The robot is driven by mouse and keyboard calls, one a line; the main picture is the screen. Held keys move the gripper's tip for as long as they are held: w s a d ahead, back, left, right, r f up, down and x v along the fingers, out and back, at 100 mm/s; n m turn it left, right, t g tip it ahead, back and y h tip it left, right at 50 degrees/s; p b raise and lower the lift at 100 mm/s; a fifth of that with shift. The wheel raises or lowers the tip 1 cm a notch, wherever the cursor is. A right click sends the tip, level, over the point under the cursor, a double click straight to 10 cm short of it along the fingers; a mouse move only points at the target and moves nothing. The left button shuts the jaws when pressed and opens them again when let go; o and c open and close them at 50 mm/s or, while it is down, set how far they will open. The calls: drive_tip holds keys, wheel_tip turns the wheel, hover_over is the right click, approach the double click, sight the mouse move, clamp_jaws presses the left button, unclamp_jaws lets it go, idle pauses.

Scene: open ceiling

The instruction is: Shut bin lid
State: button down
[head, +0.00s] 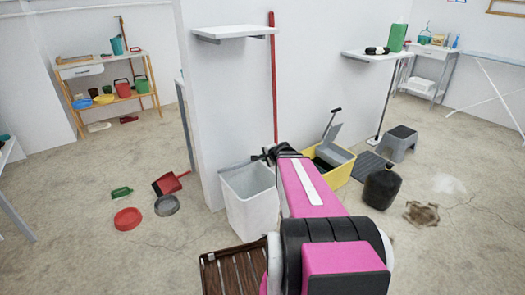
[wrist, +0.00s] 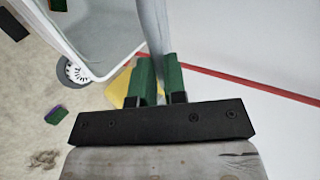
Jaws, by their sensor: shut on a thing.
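The white bin (head: 250,205) stands against the end of the wall in the head view, its top open. In the wrist view the bin (wrist: 92,65) is at the upper left, with its hollow inside and a grey wheel (wrist: 73,72) showing. My gripper (head: 266,155) is at the bin's rear right rim. In the wrist view my gripper's green fingers (wrist: 158,85) are closed on a thin grey edge, which looks like the bin lid (wrist: 154,30) seen edge-on. Most of the lid is out of view, and my arm hides the bin's right side in the head view.
A red pole (head: 273,80) leans on the wall behind my gripper. A slatted wooden crate (head: 232,272) is in front. A red dustpan (head: 168,184) and bowls lie left.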

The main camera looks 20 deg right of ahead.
drive_tip(key=s+d+f, duration=0.1)
drive_tip(key=s+f, duration=0.2)
drive_tip(key=f, duration=0.7)
drive_tip(key=s+d+f, duration=0.1)
drive_tip(key=s+f, duration=0.2)
drive_tip(key=f, duration=0.8)
drive_tip(key=shift+s+f, duration=0.2)
drive_tip(key=shift+f, duration=0.05)
drive_tip(key=shift+d, duration=0.1)
drive_tip(key=c, duration=1.2)
unclamp_jaws()
drive_tip(key=shift+o, duration=0.2)
drive_tip(key=shift+r, duration=0.2)
